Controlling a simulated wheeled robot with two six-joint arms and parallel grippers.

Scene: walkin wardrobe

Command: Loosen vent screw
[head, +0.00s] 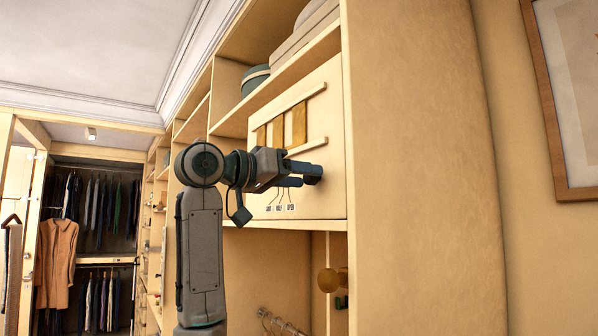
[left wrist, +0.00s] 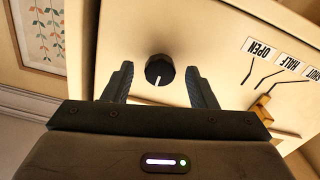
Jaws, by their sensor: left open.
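A cream panel (head: 325,110) is set in the wardrobe, with two rails and several gold slats (head: 299,125) between them. In the left wrist view a round black knob (left wrist: 159,70) with a white pointer line stands on the panel, likely the vent screw. My left gripper (head: 302,172) is at the panel's lower right. In the wrist view its open fingers (left wrist: 159,76) are on either side of the knob, with visible gaps. My right gripper is not in view.
A shelf above the panel holds a dark round box (head: 255,79) and pale boxes. Below is an open compartment with a gold round fitting (head: 330,280). A plain side wall (head: 425,150) and framed picture (head: 570,90) are at the right. Clothes hang at the far left.

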